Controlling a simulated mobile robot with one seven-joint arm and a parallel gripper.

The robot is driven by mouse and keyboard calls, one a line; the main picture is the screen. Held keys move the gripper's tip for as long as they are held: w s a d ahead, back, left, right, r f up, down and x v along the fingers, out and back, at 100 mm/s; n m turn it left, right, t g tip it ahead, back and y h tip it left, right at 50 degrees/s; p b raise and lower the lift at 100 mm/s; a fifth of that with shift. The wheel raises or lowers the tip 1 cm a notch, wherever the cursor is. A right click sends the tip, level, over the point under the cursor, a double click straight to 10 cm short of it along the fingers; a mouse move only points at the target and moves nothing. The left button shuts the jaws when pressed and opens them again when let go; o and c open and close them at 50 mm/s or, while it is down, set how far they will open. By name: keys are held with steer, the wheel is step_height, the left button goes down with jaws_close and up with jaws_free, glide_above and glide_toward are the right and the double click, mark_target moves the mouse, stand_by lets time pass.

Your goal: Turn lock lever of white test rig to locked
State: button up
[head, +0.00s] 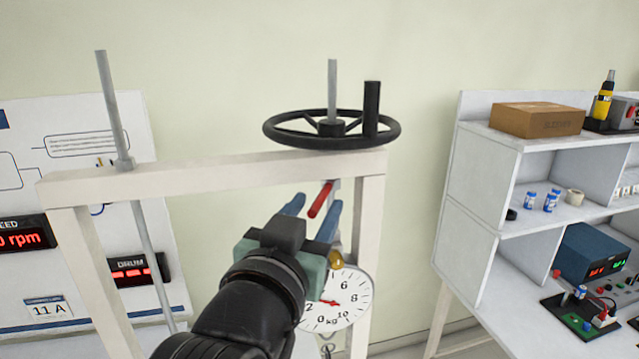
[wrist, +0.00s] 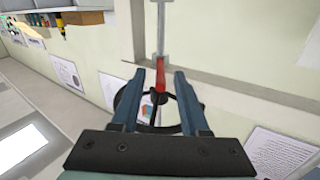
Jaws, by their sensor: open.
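The white test rig is a frame with a white top beam (head: 220,172) and two posts. Its red lock lever (head: 321,200) hangs just below the beam near the right post, slanting down to the left. My gripper (head: 316,204) is open below the beam, its two blue fingers on either side of the lever in the picture. In the wrist view the lever (wrist: 161,84) also shows between the two open fingertips (wrist: 160,75), with a visible gap to each. I cannot tell how deep the lever sits between the fingers.
A black handwheel (head: 290,139) stands on top of the beam, around a grey rod. A round dial scale (head: 343,302) hangs close to my gripper. A white shelf unit (head: 475,155) with instruments stands at right. A panel with displays (head: 75,135) is at left.

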mark_target(321, 199)
steer(key=shift+p+x, duration=0.35)
steer(key=shift+x, duration=1.05)
steer(key=shift+c, duration=0.3)
jaws_close()
